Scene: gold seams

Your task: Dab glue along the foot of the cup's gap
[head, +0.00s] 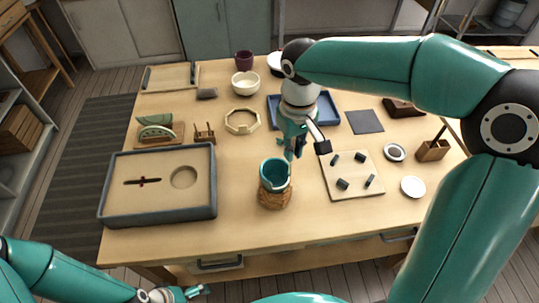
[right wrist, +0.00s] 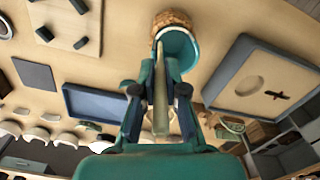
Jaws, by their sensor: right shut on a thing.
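The teal cup (head: 273,170) stands upright in a woven ring (head: 275,198) near the table's front. Its rim dips at the front, where the gap seems to be. In the right wrist view the cup (right wrist: 180,48) and the woven ring (right wrist: 172,18) are at the top. My right gripper (head: 291,146) is above the cup, shut on a thin pale stick (right wrist: 161,85). The stick's far end is at the cup's rim; I cannot tell whether it touches. Any glue is too small to see. My left gripper (head: 190,292) is low at the left, off the table; its jaws are unclear.
A pale board (head: 352,190) with several dark pieces lies right of the cup. A grey-rimmed tray (head: 157,213) lies left. A white saucer (head: 412,187), a grey round dish (head: 395,152) and a wooden holder (head: 432,151) stand at right. The table front is clear.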

